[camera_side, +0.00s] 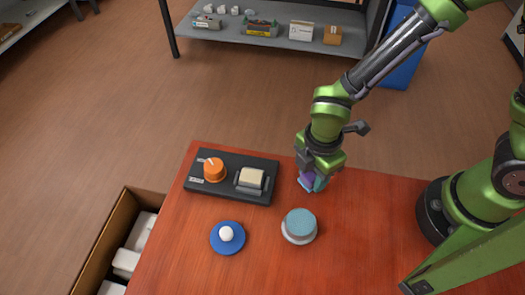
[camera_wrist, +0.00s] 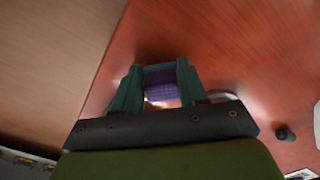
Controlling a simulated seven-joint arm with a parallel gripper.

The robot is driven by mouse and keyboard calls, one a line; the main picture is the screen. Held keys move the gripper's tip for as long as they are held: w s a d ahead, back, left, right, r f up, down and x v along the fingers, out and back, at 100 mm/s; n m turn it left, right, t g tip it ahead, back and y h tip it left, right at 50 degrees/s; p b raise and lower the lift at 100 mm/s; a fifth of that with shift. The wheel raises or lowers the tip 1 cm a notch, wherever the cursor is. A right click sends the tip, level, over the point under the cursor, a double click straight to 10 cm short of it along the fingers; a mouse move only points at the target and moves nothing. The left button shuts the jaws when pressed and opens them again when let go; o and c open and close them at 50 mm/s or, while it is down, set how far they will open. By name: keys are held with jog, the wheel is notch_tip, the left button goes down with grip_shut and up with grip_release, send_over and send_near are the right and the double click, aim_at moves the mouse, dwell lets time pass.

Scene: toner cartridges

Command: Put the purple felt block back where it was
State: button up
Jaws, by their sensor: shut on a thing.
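The purple felt block (camera_wrist: 160,84) is between the two teal fingers of my gripper (camera_wrist: 158,88) in the wrist view. My gripper is shut on it. In the side view my gripper (camera_side: 313,184) points down near the far edge of the red-brown table, with a little of the purple block (camera_side: 308,176) showing between the fingers. Most of the block is hidden there by the fingers. I cannot tell whether the block touches the table.
A black panel (camera_side: 223,196) with an orange knob (camera_side: 214,170) and a cream rocker switch (camera_side: 250,180) lies left of my gripper. A round teal-topped tin (camera_side: 300,226) and a blue disc with a white ball (camera_side: 228,238) stand nearer. Table right of the tin is clear.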

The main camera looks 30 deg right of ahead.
jog(key=shift+f, duration=0.15)
jog(key=o, duration=1)
notch_tip(320, 180, up, 12)
jog(key=shift+s+d+r+m+t+y, duration=0.15)
jog(key=shift+d+r+m+t+y, duration=0.2)
jog(key=shift+d+r+m+t, duration=1.6)
jog(key=shift+s+d+r+m+t+y, duration=0.35)
jog(key=shift+d+r+m, duration=1.8)
jog(key=shift+d+m, duration=2.45)
jog(key=shift+d+r+m+t+y, duration=0.3)
jog(key=shift+d+r+m+t, duration=1.35)
jog(key=shift+m, duration=2.9)
jog(key=shift+d+r+g, duration=0.2)
jog(key=shift+r+g, duration=0.15)
jog(key=shift+r, duration=0.05)
